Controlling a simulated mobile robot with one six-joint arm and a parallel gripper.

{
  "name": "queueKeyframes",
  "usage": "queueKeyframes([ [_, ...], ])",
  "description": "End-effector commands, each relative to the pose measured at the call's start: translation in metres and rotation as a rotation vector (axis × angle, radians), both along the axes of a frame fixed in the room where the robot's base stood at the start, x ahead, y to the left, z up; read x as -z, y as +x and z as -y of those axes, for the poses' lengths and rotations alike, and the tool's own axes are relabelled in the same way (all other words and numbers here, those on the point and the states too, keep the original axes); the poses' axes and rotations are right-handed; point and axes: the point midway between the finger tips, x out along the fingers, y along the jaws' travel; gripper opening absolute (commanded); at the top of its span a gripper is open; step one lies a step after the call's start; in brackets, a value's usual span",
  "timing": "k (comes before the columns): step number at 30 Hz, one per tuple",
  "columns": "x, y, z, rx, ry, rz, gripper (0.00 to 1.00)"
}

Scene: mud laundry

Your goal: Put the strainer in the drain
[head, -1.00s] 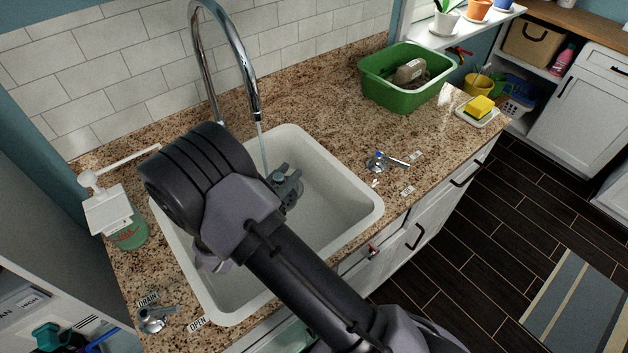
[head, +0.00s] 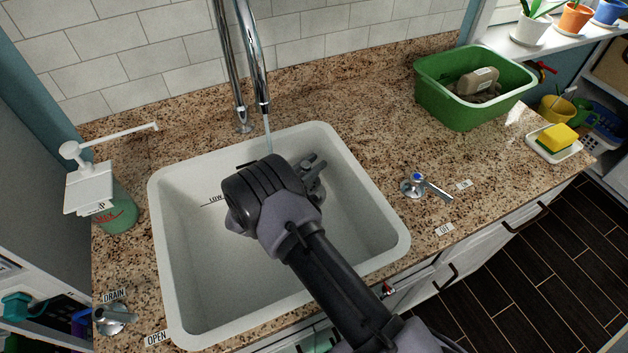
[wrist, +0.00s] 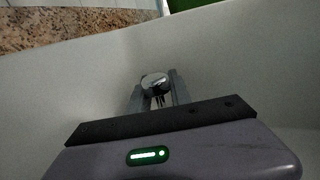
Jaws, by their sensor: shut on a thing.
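My gripper (wrist: 157,92) is shut on the strainer (wrist: 155,82), a small shiny metal piece with a round top between the fingertips in the wrist view. In the head view my gripper (head: 314,168) is inside the white sink (head: 395,235), toward its back right side, and my own arm covers much of the basin. The strainer cannot be made out in the head view. The drain hole is not visible in either view.
The faucet (head: 255,60) runs a thin stream close behind my arm. A tap handle (head: 425,187) stands right of the sink, a lever (head: 115,318) marked DRAIN at front left. A soap dispenser (head: 95,190) stands left, a green tub (head: 450,90) and sponge (head: 558,137) right.

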Motion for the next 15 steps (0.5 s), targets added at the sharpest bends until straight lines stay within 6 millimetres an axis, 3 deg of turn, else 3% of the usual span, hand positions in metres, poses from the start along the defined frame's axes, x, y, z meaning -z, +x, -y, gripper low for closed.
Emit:
queueKeyframes([
  [7, 0.041, 0.0, 0.0, 0.0, -0.001, -0.001, 0.0],
  [15, 0.042, 0.0, 0.0, 0.0, 0.0, 0.0, 0.0],
])
